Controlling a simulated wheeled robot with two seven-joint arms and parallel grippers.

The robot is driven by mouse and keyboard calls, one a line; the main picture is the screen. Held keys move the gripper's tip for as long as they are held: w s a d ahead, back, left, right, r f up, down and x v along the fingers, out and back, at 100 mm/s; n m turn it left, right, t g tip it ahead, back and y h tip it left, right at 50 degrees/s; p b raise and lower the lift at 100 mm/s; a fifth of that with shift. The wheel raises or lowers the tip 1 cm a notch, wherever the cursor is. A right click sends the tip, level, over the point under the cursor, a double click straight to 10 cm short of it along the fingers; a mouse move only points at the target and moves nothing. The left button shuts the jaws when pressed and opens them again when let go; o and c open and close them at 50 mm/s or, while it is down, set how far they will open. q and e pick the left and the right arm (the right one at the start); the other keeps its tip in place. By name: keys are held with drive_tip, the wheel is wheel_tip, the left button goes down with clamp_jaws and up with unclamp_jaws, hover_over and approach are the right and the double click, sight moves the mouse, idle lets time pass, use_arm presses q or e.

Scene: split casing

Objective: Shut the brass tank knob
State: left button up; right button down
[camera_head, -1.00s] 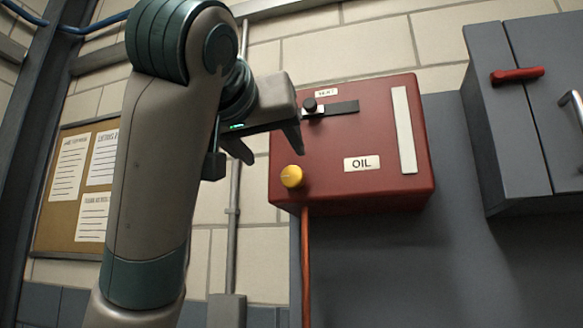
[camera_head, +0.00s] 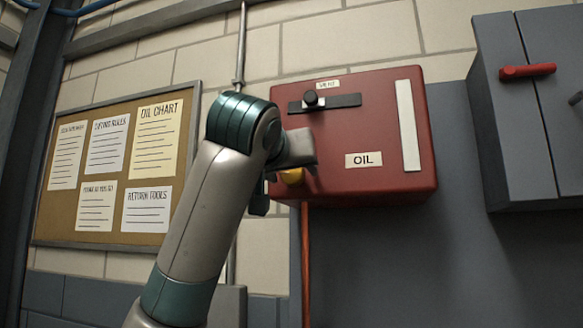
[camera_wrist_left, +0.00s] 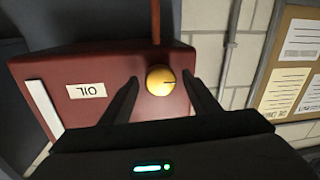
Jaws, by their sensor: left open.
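The brass tank knob (camera_head: 291,176) is a round yellow knob at the lower left of the front of the red oil tank (camera_head: 385,125). In the head view my left gripper (camera_head: 283,172) is in front of it and hides most of it. In the left wrist view the knob (camera_wrist_left: 160,80) shows whole, with a dark line on its face. The two fingers of my left gripper (camera_wrist_left: 163,88) stand apart on either side of the knob in that picture, with nothing between them gripped. I cannot tell how far the fingertips are from the knob. My right gripper is out of view.
A black vent slider (camera_head: 313,98) sits on a dark track at the tank's upper left. A copper pipe (camera_head: 305,260) runs down below the tank. A grey cabinet (camera_head: 535,120) with a red handle is at right. A notice board (camera_head: 190,135) hangs at left.

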use_arm(q)
drive_tip(key=shift+w+d, duration=0.1)
drive_tip(key=shift+w, duration=0.25)
drive_tip(key=c, duration=1.1)
